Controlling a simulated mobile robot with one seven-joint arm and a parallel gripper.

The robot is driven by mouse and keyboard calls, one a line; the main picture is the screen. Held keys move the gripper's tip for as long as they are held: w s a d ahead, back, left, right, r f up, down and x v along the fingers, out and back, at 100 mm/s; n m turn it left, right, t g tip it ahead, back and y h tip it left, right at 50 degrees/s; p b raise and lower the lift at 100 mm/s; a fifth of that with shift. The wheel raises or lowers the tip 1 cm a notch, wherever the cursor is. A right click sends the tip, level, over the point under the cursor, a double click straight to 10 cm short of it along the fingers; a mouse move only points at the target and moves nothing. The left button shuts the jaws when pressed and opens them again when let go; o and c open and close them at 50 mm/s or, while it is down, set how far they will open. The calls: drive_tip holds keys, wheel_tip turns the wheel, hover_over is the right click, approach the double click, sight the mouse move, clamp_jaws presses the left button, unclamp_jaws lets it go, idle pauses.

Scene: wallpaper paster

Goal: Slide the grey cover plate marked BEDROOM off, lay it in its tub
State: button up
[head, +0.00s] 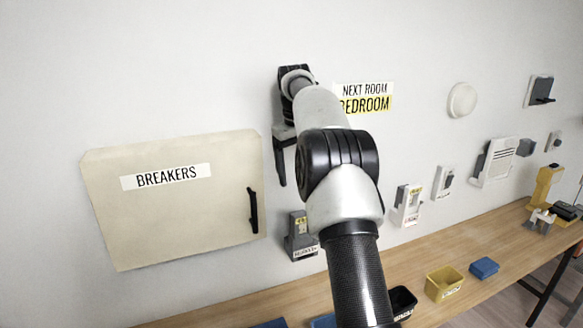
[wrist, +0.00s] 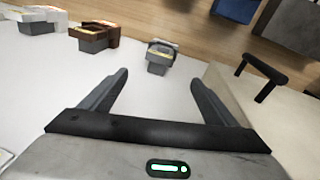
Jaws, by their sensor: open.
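My gripper (head: 282,170) is open and empty near the wall, right of the breaker box; it also shows in the wrist view (wrist: 160,78). A small grey wall unit (head: 300,237) with a yellow label and a lettered lower strip is below it; the wrist view shows this unit (wrist: 158,58) beyond and between the fingertips, apart from them. I cannot read BEDROOM on any cover plate. A yellow tub (head: 443,284) and a black tub (head: 402,304) stand on the bench; their lettering is too small to read. My arm hides part of the wall and bench.
A wall sign (head: 365,98) reads NEXT ROOM BEDROOM. The BREAKERS box (head: 170,225) with a black handle (head: 253,210) juts out at left. A brown unit (wrist: 95,37) and white unit (head: 408,205) are on the wall. A blue block (head: 484,268) lies on the bench (head: 400,258).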

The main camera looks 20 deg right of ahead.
sight(304, 214)
drive_tip(key=f, duration=0.5)
drive_tip(key=w+d+f, duration=0.1)
drive_tip(key=f, duration=0.5)
drive_tip(key=w+d+f, duration=0.1)
drive_tip(key=f, duration=0.5)
drive_tip(key=shift+w+f+b, duration=0.1)
drive_tip(key=shift+f+b, duration=0.05)
drive_tip(key=shift+b, duration=0.25)
drive_tip(key=shift+c, duration=0.3)
drive_tip(key=c, duration=1.1)
